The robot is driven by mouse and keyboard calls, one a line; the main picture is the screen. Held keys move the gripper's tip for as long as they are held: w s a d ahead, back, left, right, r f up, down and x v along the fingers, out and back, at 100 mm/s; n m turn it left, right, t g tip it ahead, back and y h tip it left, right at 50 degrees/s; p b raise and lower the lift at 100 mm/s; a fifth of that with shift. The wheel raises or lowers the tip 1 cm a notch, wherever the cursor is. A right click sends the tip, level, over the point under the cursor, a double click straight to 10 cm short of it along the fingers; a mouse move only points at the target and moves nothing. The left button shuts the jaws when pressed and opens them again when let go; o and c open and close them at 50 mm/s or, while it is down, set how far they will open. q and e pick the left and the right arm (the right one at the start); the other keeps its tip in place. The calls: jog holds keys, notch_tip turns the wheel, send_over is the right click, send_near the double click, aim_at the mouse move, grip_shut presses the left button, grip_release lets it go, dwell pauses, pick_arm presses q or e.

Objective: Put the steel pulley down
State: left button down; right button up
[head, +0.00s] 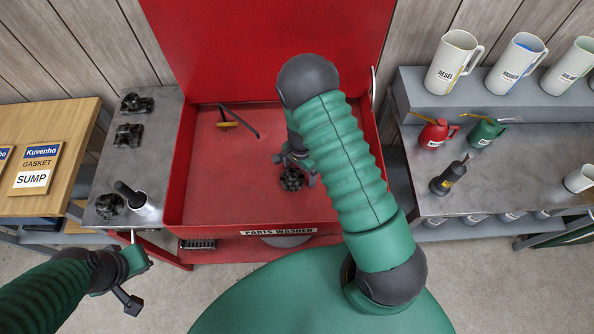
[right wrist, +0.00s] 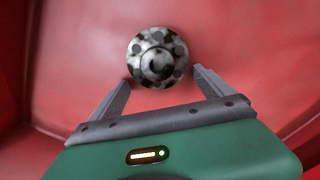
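The steel pulley is a round part mottled in black and grey. In the right wrist view the pulley (right wrist: 157,52) rests on red metal just beyond my right gripper (right wrist: 162,77). That gripper is open, its fingertips spread at the pulley's near edge and not closed on it. In the head view the pulley (head: 292,179) is dark, inside the red parts washer basin (head: 215,195), with my right gripper (head: 300,165) right beside it, partly hidden by my arm. My left gripper (head: 136,270) is over the floor at lower left; its fingers are unclear.
A grey side shelf (head: 150,165) left of the basin carries dark parts and a white cup (head: 148,208). A bent spout (head: 240,120) stands in the basin. On the right, a metal bench (head: 520,160) holds oil cans and jugs.

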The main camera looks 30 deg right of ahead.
aim_at(294, 172)
jog(key=shift+d, duration=0.1)
jog(key=shift+a+r, duration=0.1)
jog(key=shift+a, duration=0.35)
jog(key=r, duration=0.2)
jog(key=a+r, duration=0.1)
jog(key=shift+w+a+r, duration=0.15)
jog(key=shift+r, duration=0.2)
notch_tip(294, 172, up, 8)
jog(key=d, duration=0.2)
pick_arm(q)
jog(key=shift+s+a+f, duration=0.1)
jog(key=shift+a+f, duration=0.05)
jog(key=shift+a, duration=0.5)
pick_arm(e)
jog(key=s+a+r+n+t, duration=0.2)
jog(key=s+a+r+n, duration=0.8)
jog(key=n, duration=0.5)
jog(key=shift+a+r+t, duration=0.15)
jog(key=shift+a+t, duration=0.05)
jog(key=shift+t, duration=0.1)
pick_arm(q)
jog(key=shift+d, duration=0.1)
pick_arm(e)
jog(key=shift+w+d, duration=0.1)
pick_arm(q)
jog(key=shift+d, duration=0.2)
pick_arm(e)
jog(key=shift+d, duration=0.2)
